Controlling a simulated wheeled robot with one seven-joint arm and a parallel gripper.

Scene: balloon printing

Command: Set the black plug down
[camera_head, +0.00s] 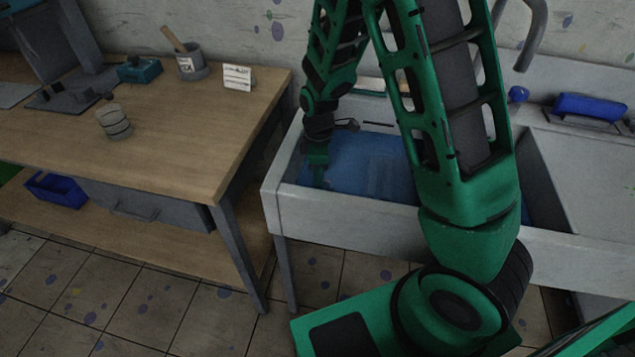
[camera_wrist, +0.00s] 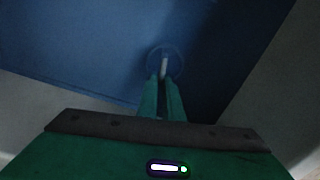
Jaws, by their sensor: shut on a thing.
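My gripper (camera_wrist: 163,80) points down, its two green fingers close together on a pale upright stem. The stem rises from a round, dark bluish disc at the fingertips, which I take to be the black plug (camera_wrist: 177,60). Its colour is hard to tell in the dim blue. In the head view my gripper (camera_head: 318,180) reaches into the left part of the sink (camera_head: 350,212), and the plug is not visible there. I cannot tell whether the disc touches the sink floor or sits in a drain.
Blue water or a blue surface (camera_head: 372,165) fills the sink's left part. The sink's walls stand close around my gripper. A wooden table (camera_head: 190,125) stands left with a cup (camera_head: 114,122) and a grey pot (camera_head: 191,66). A blue object (camera_head: 590,107) lies behind the sink.

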